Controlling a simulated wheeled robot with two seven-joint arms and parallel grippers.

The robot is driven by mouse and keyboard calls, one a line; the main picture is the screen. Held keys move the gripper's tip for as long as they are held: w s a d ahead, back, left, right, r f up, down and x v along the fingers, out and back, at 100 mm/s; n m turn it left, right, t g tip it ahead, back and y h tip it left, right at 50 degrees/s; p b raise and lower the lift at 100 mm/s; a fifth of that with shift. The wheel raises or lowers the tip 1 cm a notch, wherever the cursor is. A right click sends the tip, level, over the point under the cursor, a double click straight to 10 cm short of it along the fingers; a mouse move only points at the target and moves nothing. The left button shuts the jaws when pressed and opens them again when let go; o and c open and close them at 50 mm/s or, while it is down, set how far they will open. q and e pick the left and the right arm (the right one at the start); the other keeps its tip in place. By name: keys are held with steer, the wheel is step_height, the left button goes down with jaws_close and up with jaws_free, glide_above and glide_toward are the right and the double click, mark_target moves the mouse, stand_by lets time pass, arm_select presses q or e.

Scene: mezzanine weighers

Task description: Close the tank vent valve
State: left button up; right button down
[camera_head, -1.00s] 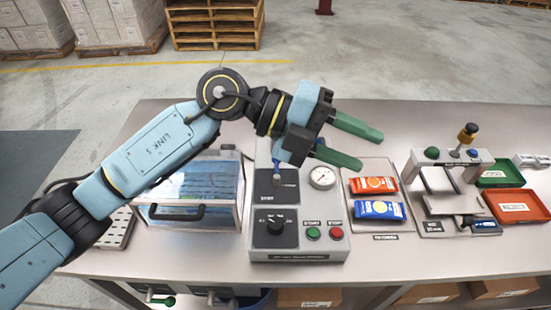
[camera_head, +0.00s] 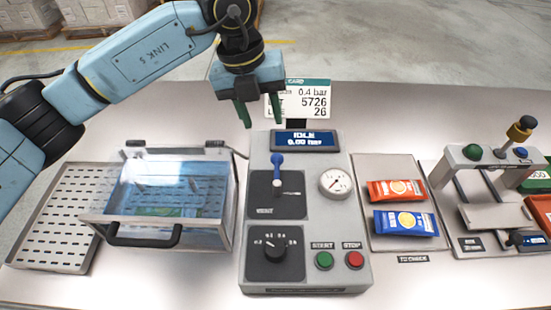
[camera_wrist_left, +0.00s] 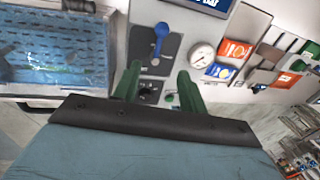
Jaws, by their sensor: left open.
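The vent valve is a blue lever (camera_head: 277,170) on a dark plate in the upper part of the grey control panel (camera_head: 258,217). In the head view the lever stands roughly upright along the panel, its knob toward the display. It also shows in the left wrist view (camera_wrist_left: 160,38), between and beyond the fingers. My left gripper (camera_head: 259,118) is open and empty, its green fingers pointing down above the panel's back edge, apart from the lever. A clear-walled water tank (camera_head: 226,215) with a black handle stands left of the panel. My right gripper is not in view.
The panel carries a display (camera_head: 304,141) reading IDLE 0.00 bar, a gauge (camera_head: 335,183), a black dial (camera_head: 276,250), a green START button (camera_head: 323,260) and a red STOP button (camera_head: 354,260). Orange (camera_head: 397,190) and blue (camera_head: 405,223) packets lie right. A perforated tray (camera_head: 62,222) lies left.

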mark_target(276, 163)
arm_select(q)
steer(key=d+f, duration=0.1)
steer(key=f, duration=0.8)
steer(key=d+f, duration=0.1)
steer(key=f, duration=0.4)
steer(key=shift+w+d, duration=0.2)
steer(key=shift+d, duration=0.1)
steer(key=shift+r, duration=0.1)
steer(key=c, duration=0.9)
jaws_close()
steer(key=shift+r, duration=0.1)
